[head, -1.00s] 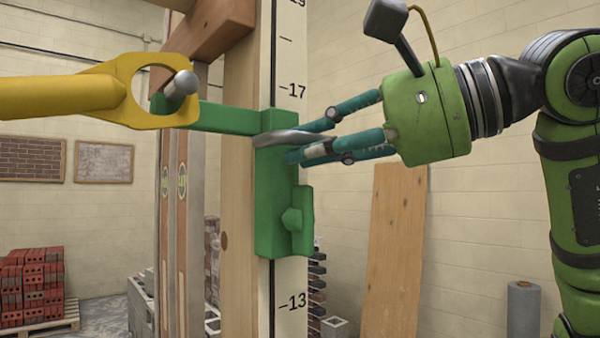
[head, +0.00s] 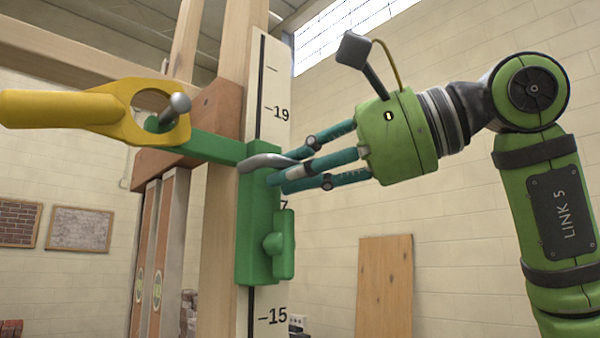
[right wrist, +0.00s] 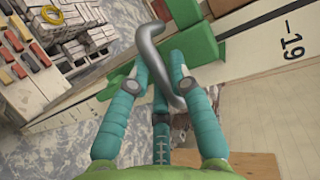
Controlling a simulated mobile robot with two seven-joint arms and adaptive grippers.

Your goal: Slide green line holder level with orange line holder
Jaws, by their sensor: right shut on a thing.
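The green line holder (head: 262,205) sits on a post with a numbered scale (head: 270,75); its body lies between the 19 and 15 marks. A curved grey lever (head: 266,161) crosses its upper part. My right gripper (head: 287,172) is shut on this lever, and in the right wrist view the lever (right wrist: 153,50) lies between the teal fingers. The holder's green arm (head: 205,147) reaches left to a metal peg (head: 180,103), where a yellow ring-ended piece (head: 95,112) shows. I see no clearly orange line holder. My left gripper is out of view.
Upright levels with orange strips (head: 150,235) stand left of the post. A wooden board (head: 384,285) leans on the right wall. Brick pallets (right wrist: 50,45) show on the floor in the right wrist view. The space right of the post holds my arm.

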